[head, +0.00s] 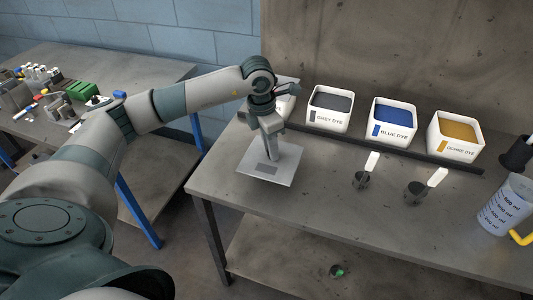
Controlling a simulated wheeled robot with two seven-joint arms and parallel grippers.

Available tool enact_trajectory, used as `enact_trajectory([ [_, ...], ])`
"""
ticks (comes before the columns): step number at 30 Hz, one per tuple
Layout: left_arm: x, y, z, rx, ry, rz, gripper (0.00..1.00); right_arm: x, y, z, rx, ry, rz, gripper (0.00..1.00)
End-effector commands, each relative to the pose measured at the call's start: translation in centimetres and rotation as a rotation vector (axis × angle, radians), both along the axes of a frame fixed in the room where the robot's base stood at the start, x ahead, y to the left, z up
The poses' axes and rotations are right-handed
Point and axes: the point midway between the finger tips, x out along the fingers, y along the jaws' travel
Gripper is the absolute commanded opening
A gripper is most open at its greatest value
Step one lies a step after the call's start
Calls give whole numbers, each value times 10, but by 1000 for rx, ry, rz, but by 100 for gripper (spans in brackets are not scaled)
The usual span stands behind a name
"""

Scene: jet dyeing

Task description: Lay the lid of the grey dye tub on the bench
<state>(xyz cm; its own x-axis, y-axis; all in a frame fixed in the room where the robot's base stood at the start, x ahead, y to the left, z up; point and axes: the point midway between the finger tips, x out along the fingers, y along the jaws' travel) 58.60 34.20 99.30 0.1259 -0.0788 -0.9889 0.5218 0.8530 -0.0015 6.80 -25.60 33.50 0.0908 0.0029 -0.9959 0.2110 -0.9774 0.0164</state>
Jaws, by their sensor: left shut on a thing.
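The grey dye tub (329,110) is a white box labelled GREY DYE at the back of the bench. It is open and dark grey powder shows inside. Its lid (282,174) is a flat pale square plate with a grey patch, at the left front part of the bench (330,205). My left gripper (271,146) points down and is shut on the lid from above; the grip point is partly hidden by the fingers. The lid lies at or just above the bench top; I cannot tell if it touches. My right gripper is out of view.
Open blue (391,120) and ochre (455,138) dye tubs stand right of the grey one, behind a dark rail. Another white container is partly hidden behind my left wrist.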

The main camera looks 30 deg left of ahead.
Motion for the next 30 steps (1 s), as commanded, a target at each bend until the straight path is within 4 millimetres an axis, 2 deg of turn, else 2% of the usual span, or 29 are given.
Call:
enact_trajectory([
  [5, -6, 11, -6, 0, -1, -1, 0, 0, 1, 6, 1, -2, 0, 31],
  [17, -6, 11, -11, 0, 0, 0, 0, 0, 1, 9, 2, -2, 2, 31],
  [24, -7, 11, -36, -1, 3, 0, 0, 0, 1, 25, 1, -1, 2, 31],
  [30, -6, 11, -48, 0, -1, -1, 0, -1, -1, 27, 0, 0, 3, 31],
])
